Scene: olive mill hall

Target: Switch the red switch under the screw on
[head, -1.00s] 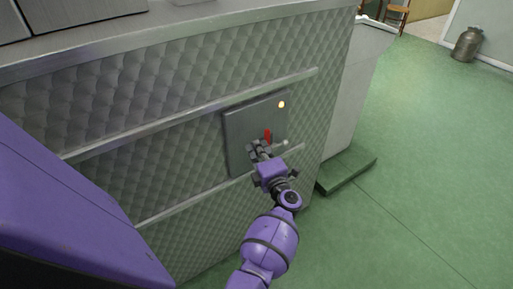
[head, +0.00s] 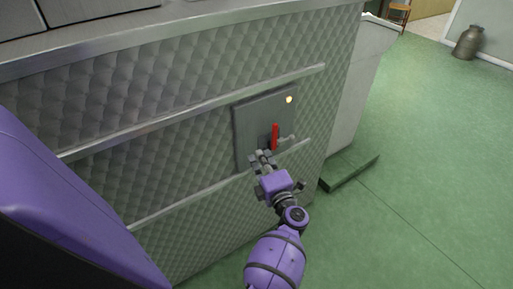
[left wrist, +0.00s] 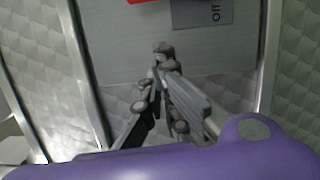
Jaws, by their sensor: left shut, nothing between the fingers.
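The red switch (head: 275,137) is a narrow lever on a grey panel (head: 250,123) on the side of the quilted metal machine. It stands roughly upright in the head view, beside a short light-grey peg (head: 288,138). A small lamp (head: 289,99) glows warm yellow at the panel's upper right. My left gripper (head: 262,155) is shut and empty, just below and left of the lever, apparently apart from it. In the left wrist view the shut fingertips (left wrist: 162,50) lie over the panel; only a red edge of the switch (left wrist: 148,1) shows at the top. My right gripper is out of view.
Two metal rails (head: 190,115) run along the machine side above and below the panel. A label (left wrist: 203,13) with partly cut-off lettering is beside the switch. A green step (head: 349,169) stands at the machine's right end. Green floor to the right is open; a milk can (head: 468,43) stands far off.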

